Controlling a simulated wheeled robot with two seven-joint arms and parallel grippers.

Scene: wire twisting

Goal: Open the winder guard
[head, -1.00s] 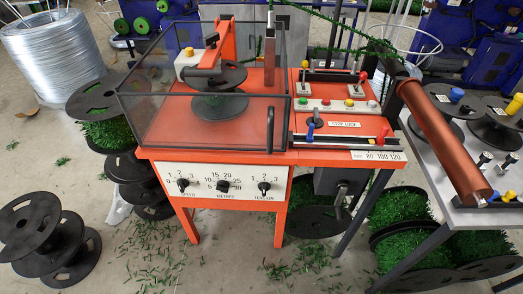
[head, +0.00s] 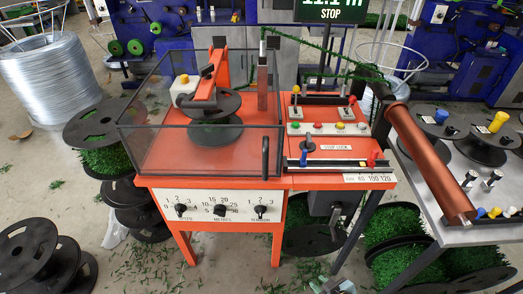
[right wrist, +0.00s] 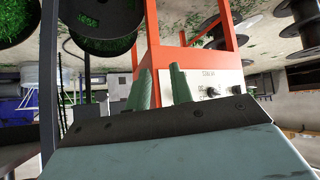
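The winder guard (head: 133,152) is a clear box with dark edges. It sits closed over the left part of the orange winder (head: 235,181), around a black spool (head: 215,134). Its black upright handle (head: 265,157) is at the front right corner. My right gripper (head: 336,286) barely shows at the bottom edge of the head view, below and right of the guard and well apart from it. In the right wrist view its two greenish fingers (right wrist: 160,84) stand apart with nothing seen between them. The winder's dial panel (right wrist: 222,90) is beyond them. My left gripper is not in view.
A copper-coloured roller (head: 432,165) slants over a grey side table (head: 470,232) at right. Black spools (head: 40,262) and a wire coil (head: 48,80) stand at left. A crank (head: 336,213) hangs under the winder's right side. Space before the winder is mostly clear floor.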

